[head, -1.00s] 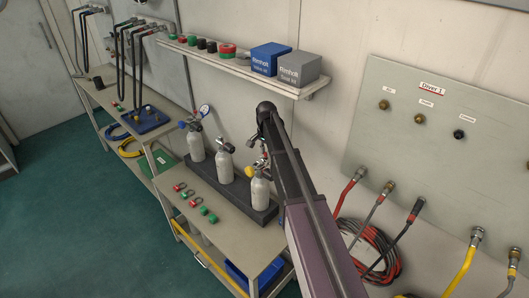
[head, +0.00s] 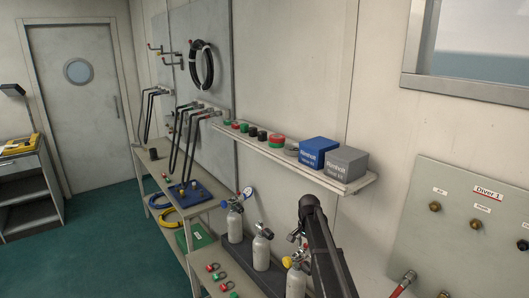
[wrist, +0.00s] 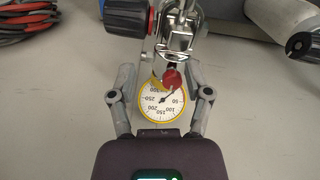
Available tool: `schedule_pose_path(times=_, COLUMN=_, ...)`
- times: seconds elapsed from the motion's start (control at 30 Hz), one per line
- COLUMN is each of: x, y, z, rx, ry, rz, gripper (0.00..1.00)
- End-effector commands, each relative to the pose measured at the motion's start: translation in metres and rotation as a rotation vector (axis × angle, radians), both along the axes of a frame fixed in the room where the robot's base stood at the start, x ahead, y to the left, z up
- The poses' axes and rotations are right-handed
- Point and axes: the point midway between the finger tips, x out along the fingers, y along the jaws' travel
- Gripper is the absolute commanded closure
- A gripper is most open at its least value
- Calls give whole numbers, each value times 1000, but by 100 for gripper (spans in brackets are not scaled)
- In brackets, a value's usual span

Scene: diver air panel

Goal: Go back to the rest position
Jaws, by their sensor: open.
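My gripper (wrist: 160,75) is open in the wrist view, one finger on each side of a yellow-rimmed gauge (wrist: 162,108). A red knob (wrist: 173,79) and a chrome valve fitting (wrist: 176,28) show just beyond the gauge. I cannot tell whether the fingers touch any of them. In the head view my arm reaches down at the lower right, beside the nearest grey cylinder (head: 296,283). That cylinder's valve carries a yellow gauge (head: 287,262). My fingers are hidden there behind the arm.
Two more grey cylinders (head: 261,250) (head: 235,223) stand in the row on the bench. A shelf (head: 300,170) with blue and grey boxes runs along the wall above. The Diver 1 panel (head: 460,245) is at right. Green floor (head: 85,250) is open at left.

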Motion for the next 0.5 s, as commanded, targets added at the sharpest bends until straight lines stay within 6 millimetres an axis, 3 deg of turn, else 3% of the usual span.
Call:
schedule_pose_path(times=0.03, x=-20, y=1, z=-1, rx=0, ry=0, rz=31, gripper=36)
schedule_pose_path(times=0.17, x=-62, y=2, z=-1, rx=1, ry=1, rz=142, gripper=36)
schedule_pose_path(times=0.5, x=-201, y=2, z=-3, rx=2, ry=2, rz=530, gripper=36)
